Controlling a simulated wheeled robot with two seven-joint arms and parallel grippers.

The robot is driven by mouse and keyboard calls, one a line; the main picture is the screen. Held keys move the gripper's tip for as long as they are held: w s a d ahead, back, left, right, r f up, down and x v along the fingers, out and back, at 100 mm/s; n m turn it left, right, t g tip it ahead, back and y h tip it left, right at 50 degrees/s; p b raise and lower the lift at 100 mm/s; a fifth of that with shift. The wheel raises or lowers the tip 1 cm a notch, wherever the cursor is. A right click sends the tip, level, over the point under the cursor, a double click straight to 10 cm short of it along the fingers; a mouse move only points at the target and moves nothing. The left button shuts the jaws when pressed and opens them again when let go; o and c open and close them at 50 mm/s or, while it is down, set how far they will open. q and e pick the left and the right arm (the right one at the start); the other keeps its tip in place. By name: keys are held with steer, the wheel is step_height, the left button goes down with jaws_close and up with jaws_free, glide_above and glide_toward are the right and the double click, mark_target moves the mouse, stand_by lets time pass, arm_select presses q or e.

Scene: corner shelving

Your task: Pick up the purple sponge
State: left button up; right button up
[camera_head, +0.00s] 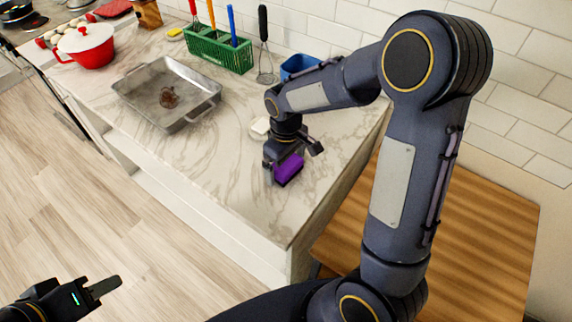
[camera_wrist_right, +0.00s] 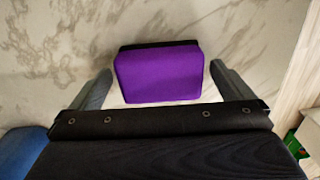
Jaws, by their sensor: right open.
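The purple sponge (camera_head: 288,170) with a dark side lies on the marble counter near its front edge. It also shows in the right wrist view (camera_wrist_right: 160,75), between the two finger tips. My right gripper (camera_head: 292,166) is open around the sponge from above, with one finger on each side; in the right wrist view (camera_wrist_right: 160,88) small gaps show between the fingers and the sponge. My left gripper (camera_head: 104,286) is low at the left, away from the counter, and only partly in view; I cannot tell its opening.
The marble counter (camera_head: 235,150) has clear room around the sponge. A metal roasting pan (camera_head: 150,88) with a brown item stands to the left. A green caddy (camera_head: 222,55) of utensils, a whisk (camera_head: 264,50) and a blue container (camera_head: 297,66) stand at the wall. A white object (camera_head: 260,127) lies behind the gripper.

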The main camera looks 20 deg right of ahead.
steer(key=shift+f, duration=0.15)
steer(key=c, duration=1)
steer(key=shift+r+p, duration=0.45)
steer(key=shift+r, duration=0.15)
step_height(320, 180, up, 2)
steer(key=shift+r+p, duration=0.2)
steer(key=shift+p, duration=0.8)
steer(key=a+r+p, duration=0.5)
steer(key=a+r, duration=0.4)
steer(key=a, duration=0.5)
steer(key=shift+w+r, duration=0.2)
steer(key=shift+w, duration=0.25)
